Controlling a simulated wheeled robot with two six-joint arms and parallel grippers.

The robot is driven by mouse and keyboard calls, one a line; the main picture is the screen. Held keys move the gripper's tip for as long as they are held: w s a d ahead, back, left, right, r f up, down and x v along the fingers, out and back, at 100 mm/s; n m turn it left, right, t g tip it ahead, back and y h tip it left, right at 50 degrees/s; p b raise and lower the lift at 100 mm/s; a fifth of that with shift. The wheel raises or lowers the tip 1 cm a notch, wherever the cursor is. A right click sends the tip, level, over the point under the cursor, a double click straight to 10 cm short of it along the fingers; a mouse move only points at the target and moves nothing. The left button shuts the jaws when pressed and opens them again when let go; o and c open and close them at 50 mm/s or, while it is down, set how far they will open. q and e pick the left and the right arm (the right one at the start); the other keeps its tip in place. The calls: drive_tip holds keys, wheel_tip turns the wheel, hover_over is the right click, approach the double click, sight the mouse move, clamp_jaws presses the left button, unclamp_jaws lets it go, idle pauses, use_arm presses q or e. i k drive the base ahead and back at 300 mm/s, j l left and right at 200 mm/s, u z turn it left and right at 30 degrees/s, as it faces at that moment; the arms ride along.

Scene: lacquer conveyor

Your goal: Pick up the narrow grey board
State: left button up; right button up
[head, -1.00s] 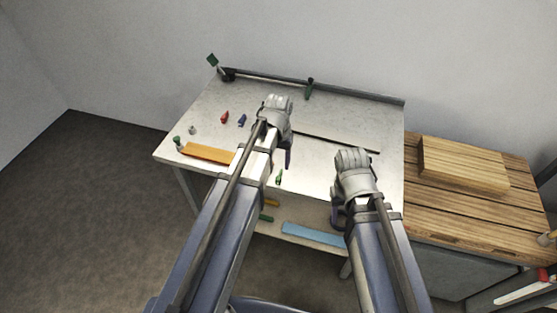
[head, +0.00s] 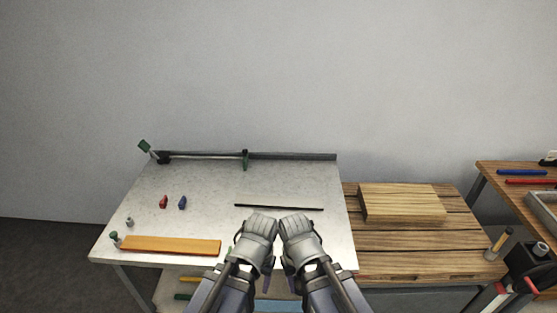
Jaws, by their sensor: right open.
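No board that is clearly narrow and grey stands out. A thin dark strip (head: 279,207) lies flat on the pale tabletop, just beyond my grippers. A long dark-grey strip (head: 300,156) runs along the table's back edge; I cannot tell whether it is a loose board or part of the table. My left gripper (head: 264,283) and right gripper (head: 288,268) are side by side over the table's front edge, seen from behind. The right one is open and away from the strips. The left fingers are mostly hidden, so its opening is unclear.
An orange board (head: 170,245) lies at the table's front left. A blue board (head: 278,306) is on the lower shelf. A wooden block (head: 402,204) sits on the right bench.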

sight(258, 201)
drive_tip(key=i+l+z, duration=0.1)
drive_tip(key=i+l, duration=0.3)
drive_tip(key=l, duration=0.15)
drive_tip(key=i+l+z, duration=0.1)
drive_tip(key=i+l, duration=0.35)
drive_tip(key=l, duration=0.1)
